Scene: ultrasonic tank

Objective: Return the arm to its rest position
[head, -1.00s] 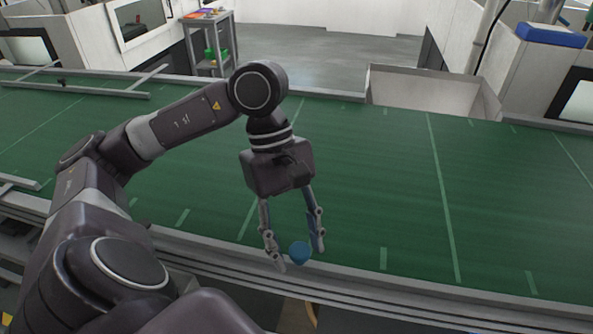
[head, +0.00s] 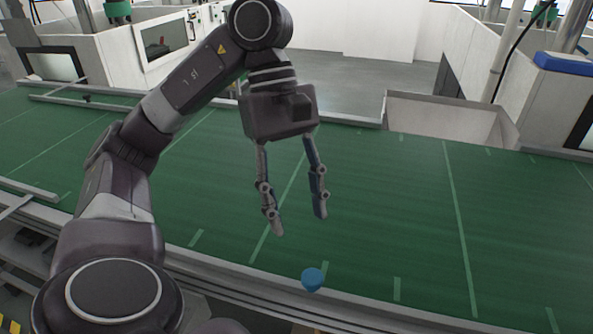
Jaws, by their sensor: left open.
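My left arm comes in from the left in the head view and arches over the green belt. Its gripper (head: 299,226) is open and empty, fingers pointing down, above the belt. A small blue object (head: 312,279) sits at the near edge of the belt, below the gripper and apart from its fingers. My right gripper does not show.
The green conveyor belt (head: 400,210) spans the view and is mostly clear. A metal rail (head: 350,307) runs along its near edge. A white bin (head: 440,118) stands at the far edge. White machines (head: 170,50) stand behind, with grey floor between them.

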